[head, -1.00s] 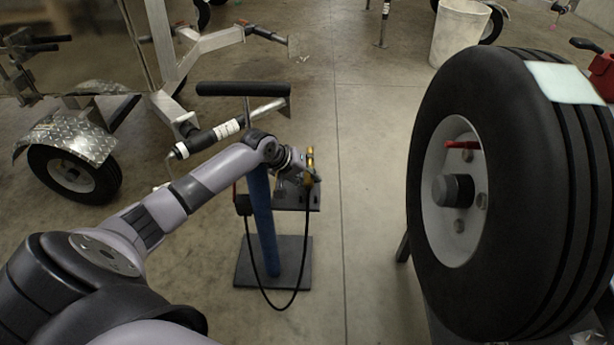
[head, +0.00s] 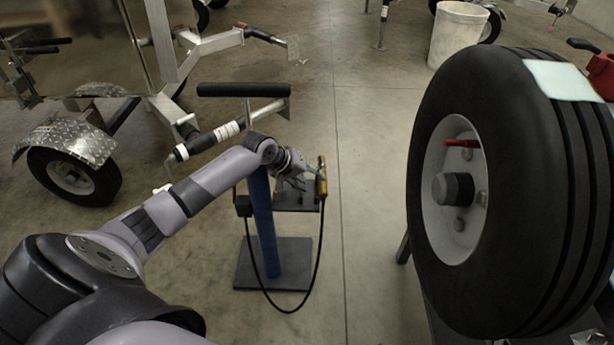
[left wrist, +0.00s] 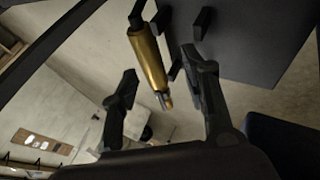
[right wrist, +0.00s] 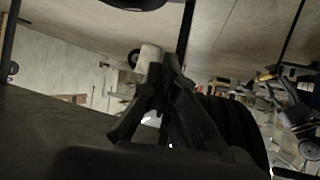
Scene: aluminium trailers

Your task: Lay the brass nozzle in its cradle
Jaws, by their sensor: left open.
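The brass nozzle (head: 321,178) stands nearly upright at the right edge of a small dark shelf on the blue post, with a black hose hanging from it. In the left wrist view the nozzle (left wrist: 148,58) lies slantwise between the fingers of my open left gripper (left wrist: 160,65), with gaps on both sides. Dark prongs (left wrist: 175,67), seemingly the cradle, stick out from a dark plate (left wrist: 240,40) beside it. I cannot tell whether the nozzle rests in them. My left gripper also shows in the head view (head: 305,180). My right gripper (right wrist: 165,68) looks shut, with nothing seen between its fingers.
The blue post (head: 264,225) stands on a dark base plate (head: 250,277); the hose (head: 302,305) loops low in front. A large tyre (head: 560,200) fills the right. The floor between is clear.

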